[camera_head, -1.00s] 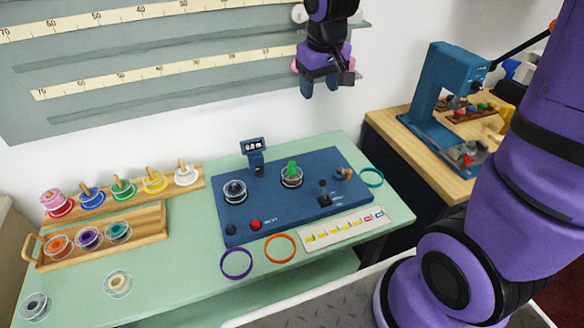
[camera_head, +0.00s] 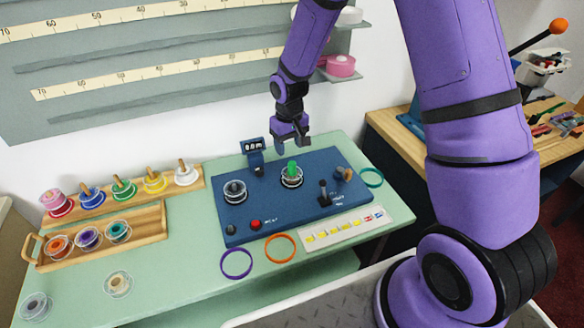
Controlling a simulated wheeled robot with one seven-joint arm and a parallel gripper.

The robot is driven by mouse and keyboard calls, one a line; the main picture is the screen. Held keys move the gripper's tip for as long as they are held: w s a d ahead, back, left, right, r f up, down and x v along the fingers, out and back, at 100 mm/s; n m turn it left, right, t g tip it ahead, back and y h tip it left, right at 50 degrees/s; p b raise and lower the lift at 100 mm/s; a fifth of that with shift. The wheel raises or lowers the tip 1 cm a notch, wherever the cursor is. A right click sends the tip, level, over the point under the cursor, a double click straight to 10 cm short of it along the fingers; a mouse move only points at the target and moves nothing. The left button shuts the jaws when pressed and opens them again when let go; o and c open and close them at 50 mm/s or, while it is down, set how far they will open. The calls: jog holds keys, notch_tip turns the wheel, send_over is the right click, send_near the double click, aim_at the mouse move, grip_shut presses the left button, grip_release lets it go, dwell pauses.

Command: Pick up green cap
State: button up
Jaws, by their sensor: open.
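The green cap (camera_head: 292,167) stands upright on a clear round spool (camera_head: 291,180) on the blue machine board (camera_head: 262,205). My gripper (camera_head: 293,146) hangs above and just behind the cap in the picture, with its fingers pointing down. It is open and empty. I cannot tell the exact height of the gap between the fingers and the cap.
A small counter display (camera_head: 254,146) stands just left of my gripper. A dark spool (camera_head: 235,191) sits on the board's left, and a black lever (camera_head: 324,193) on its right. Wooden racks of ribbon spools (camera_head: 150,187) stand at left.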

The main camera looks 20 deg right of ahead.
aim_at(292, 163)
jog(key=shift+d+f, duration=0.2)
jog(key=shift+f, duration=1.75)
jog(key=shift+d+f, duration=0.15)
jog(key=shift+f, duration=1.8)
grip_shut()
jog(key=shift+r, duration=0.1)
